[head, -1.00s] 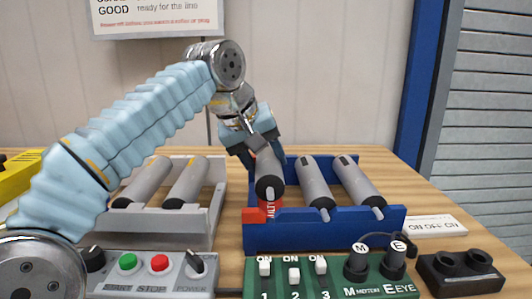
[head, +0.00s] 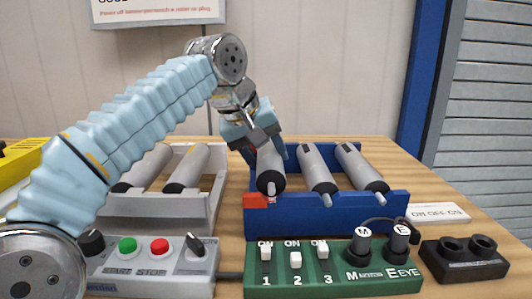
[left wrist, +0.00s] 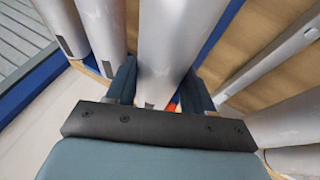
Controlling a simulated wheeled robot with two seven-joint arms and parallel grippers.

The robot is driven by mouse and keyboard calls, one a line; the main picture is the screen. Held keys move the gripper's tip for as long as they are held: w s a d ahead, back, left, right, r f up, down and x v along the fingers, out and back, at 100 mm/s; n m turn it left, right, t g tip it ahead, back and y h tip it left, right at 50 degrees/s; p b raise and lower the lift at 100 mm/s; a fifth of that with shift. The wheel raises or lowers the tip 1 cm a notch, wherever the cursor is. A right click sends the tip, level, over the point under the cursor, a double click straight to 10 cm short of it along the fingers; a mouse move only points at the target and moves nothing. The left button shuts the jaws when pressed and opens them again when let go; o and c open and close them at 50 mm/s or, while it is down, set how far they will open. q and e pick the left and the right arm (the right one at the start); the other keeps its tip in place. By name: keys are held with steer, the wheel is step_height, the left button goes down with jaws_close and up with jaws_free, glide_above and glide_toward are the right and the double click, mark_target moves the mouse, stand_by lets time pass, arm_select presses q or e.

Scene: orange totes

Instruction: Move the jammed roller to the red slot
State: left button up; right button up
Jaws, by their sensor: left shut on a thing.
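My left gripper (head: 262,150) is shut on a grey roller (head: 270,172) with a black end cap. The roller lies at the left of the blue rack (head: 330,217), in the slot with the red mark (head: 256,200) at its front. In the left wrist view the roller (left wrist: 175,50) runs between the two fingers, and a bit of red shows beside it. Two more grey rollers, a middle one (head: 317,168) and a right one (head: 360,170), lie in the same rack. Whether the held roller is fully seated is hard to tell. My right gripper is not in view.
A grey rack (head: 205,212) with two rollers stands to the left. In front are a grey START/STOP box (head: 130,268), a green switch panel (head: 300,285) and a black two-hole block (head: 463,262). A white label plate (head: 440,213) lies at right.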

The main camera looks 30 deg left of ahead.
arm_select(q)
steer(key=shift+f, duration=0.1)
steer(key=shift+f+b, duration=0.55)
steer(key=shift+f, duration=0.15)
steer(key=shift+f, duration=0.25)
steer(key=o, duration=1.5)
steer(key=shift+c, duration=0.2)
steer(key=p+v, duration=0.3)
steer(key=v, duration=1.1)
steer(key=shift+p, duration=0.35)
steer(key=shift+d+f, duration=0.1)
